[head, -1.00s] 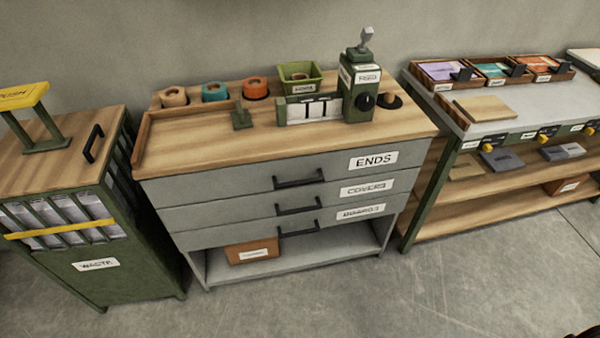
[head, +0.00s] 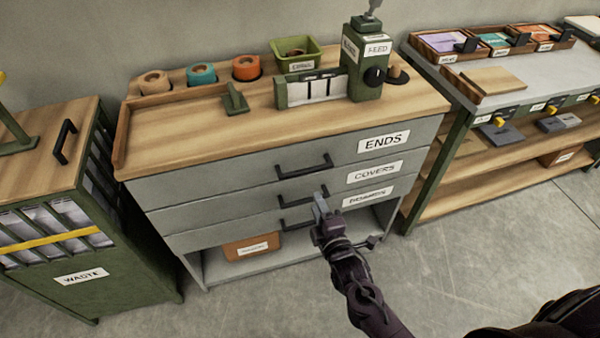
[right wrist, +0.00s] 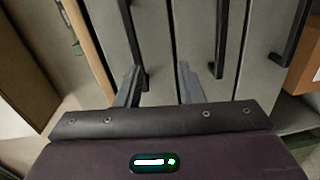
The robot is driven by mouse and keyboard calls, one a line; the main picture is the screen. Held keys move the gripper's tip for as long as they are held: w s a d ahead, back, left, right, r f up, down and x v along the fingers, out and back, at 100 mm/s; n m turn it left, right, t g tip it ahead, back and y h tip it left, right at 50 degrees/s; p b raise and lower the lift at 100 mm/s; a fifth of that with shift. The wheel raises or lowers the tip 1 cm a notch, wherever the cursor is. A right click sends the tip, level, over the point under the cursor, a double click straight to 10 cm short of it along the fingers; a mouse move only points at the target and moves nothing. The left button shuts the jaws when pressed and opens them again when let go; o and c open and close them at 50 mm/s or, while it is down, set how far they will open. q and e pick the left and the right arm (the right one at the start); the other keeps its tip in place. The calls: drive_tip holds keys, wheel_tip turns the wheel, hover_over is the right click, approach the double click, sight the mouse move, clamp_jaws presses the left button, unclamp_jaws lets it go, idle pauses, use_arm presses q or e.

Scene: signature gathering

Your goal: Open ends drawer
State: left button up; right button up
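The ends drawer (head: 225,180) is the top grey drawer of the cabinet, marked by the ENDS label (head: 384,142). It looks shut. Its black bar handle (head: 304,167) shows clear of my arm in the head view. My right gripper (head: 320,206) is in front of the drawers and overlaps the lower handles in the picture. In the right wrist view my right gripper (right wrist: 159,88) is open and empty, its fingers apart. A black handle, seemingly the ends handle (right wrist: 132,45), lies ahead near the left-hand finger. Contact cannot be told. My left gripper is not in view.
The covers drawer (head: 200,205) and a third drawer (head: 220,233) lie below, shut, with handles close under the top one. A green waste bin (head: 90,250) stands left, a shelf bench (head: 470,180) right. Floor in front is clear.

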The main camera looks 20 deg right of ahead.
sight(307, 173)
drive_tip(key=shift+n+t, duration=0.4)
drive_tip(key=w+r, duration=0.1)
drive_tip(key=w, duration=0.1)
drive_tip(key=w+r, duration=0.1)
drive_tip(key=w, duration=0.2)
drive_tip(key=w+r, duration=0.1)
drive_tip(key=w, duration=0.1)
drive_tip(key=shift+w+a, duration=0.15)
drive_tip(key=shift+w, duration=0.6)
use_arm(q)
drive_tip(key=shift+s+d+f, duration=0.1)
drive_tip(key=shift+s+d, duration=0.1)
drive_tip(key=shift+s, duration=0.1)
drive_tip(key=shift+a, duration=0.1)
use_arm(e)
clamp_jaws()
